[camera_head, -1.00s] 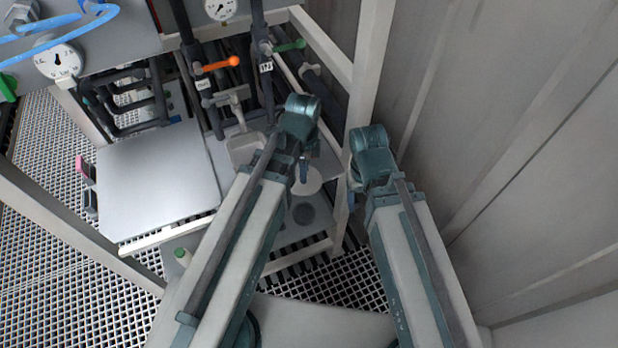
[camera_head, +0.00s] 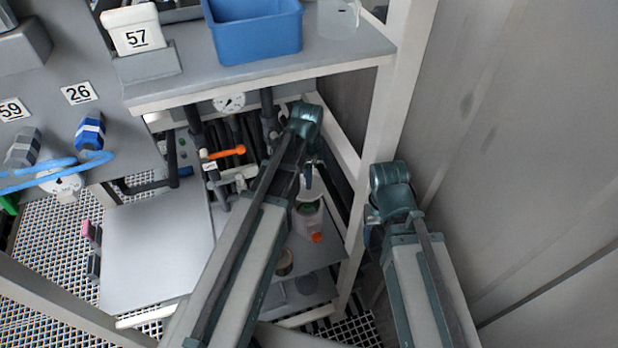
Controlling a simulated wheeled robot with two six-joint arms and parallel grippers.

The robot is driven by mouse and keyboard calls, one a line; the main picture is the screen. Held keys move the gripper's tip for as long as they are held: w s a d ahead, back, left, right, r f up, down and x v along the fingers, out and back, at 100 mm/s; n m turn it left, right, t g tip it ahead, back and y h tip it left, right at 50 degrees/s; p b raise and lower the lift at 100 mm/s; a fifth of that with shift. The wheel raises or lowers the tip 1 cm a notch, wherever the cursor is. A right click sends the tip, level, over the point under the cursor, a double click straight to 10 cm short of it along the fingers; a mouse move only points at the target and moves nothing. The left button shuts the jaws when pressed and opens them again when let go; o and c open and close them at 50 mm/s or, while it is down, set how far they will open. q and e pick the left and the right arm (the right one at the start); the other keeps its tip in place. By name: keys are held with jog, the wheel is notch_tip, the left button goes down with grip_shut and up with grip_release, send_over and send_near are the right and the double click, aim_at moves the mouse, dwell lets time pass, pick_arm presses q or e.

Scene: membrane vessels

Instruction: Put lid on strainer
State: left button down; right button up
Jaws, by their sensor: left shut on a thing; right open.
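My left gripper (camera_head: 307,176) points down under its teal wrist, inside the frame below the upper shelf. It is shut on a pale lid (camera_head: 307,192), which is small and partly hidden by the gripper. Just below the lid is a pale, see-through vessel with a greenish inside, which looks like the strainer (camera_head: 306,217). I cannot tell whether lid and vessel touch. An orange part (camera_head: 317,237) shows at the vessel's lower right. My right gripper (camera_head: 368,240) hangs to the right, beside the white post, apart from the vessel; it is open, with its fingers mostly hidden.
A white post (camera_head: 385,130) stands between the vessel and the grey wall (camera_head: 520,150). The upper shelf (camera_head: 250,75) holds a blue bin (camera_head: 255,30). An orange-handled valve (camera_head: 226,153) and pipes are left of my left wrist. A bare grey panel (camera_head: 155,245) lies left.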

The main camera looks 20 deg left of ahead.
pick_arm(q)
jog(key=shift+f, duration=0.15)
jog(key=shift+f+b, duration=3.65)
jog(key=shift+b, duration=0.25)
jog(key=shift+f, duration=0.2)
jog(key=c, duration=0.5)
grip_release()
notch_tip(320, 180, up, 14)
jog(key=p, duration=1.3)
jog(key=shift+p, duration=0.3)
